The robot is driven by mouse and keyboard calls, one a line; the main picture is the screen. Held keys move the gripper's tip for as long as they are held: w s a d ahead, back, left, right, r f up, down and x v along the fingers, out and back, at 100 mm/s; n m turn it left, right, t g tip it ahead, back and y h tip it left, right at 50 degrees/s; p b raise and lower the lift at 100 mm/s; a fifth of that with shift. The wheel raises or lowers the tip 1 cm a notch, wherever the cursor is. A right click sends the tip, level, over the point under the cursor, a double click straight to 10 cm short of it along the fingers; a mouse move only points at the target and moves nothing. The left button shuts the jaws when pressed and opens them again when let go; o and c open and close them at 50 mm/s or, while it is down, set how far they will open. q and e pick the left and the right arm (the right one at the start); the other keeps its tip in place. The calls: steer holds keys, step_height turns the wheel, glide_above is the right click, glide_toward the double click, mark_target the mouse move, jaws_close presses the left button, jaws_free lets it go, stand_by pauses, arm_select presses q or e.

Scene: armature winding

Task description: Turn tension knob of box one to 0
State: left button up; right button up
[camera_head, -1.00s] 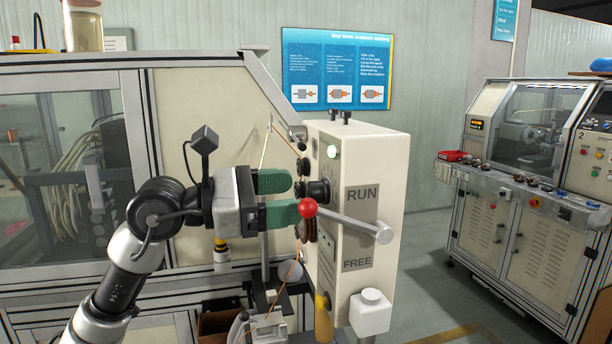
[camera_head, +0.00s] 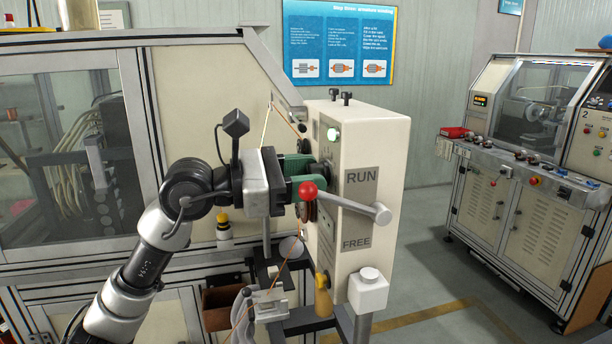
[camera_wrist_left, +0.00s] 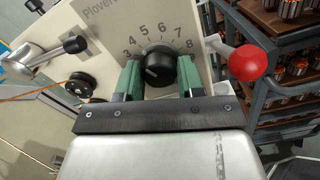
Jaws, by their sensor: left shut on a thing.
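The cream tension box (camera_head: 375,145) stands upright in the head view, with RUN and FREE labels on its side. My left gripper (camera_head: 308,176) reaches the box's dial face from the left. Its green fingers are on both sides of the knob and shut on it. In the head view the fingers hide most of the knob. My right gripper is out of view.
A lever with a red ball (camera_head: 308,191) sticks out just beside my left gripper and also shows in the left wrist view (camera_wrist_left: 250,62). Orange wire (camera_wrist_left: 40,92) runs past a black pulley (camera_wrist_left: 80,85). A second machine (camera_head: 530,150) stands at the right, across free floor.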

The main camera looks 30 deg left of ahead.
arm_select(q)
steer(key=shift+n, duration=0.3)
steer(key=shift+s+r+n+p, duration=0.1)
steer(key=shift+n+p, duration=0.25)
steer(key=shift+n, duration=4.85)
steer(key=shift+r+n+p, duration=0.1)
steer(key=shift+n+p, duration=0.25)
steer(key=shift+n, duration=4.85)
steer(key=shift+f, duration=0.1)
steer(key=o, duration=0.9)
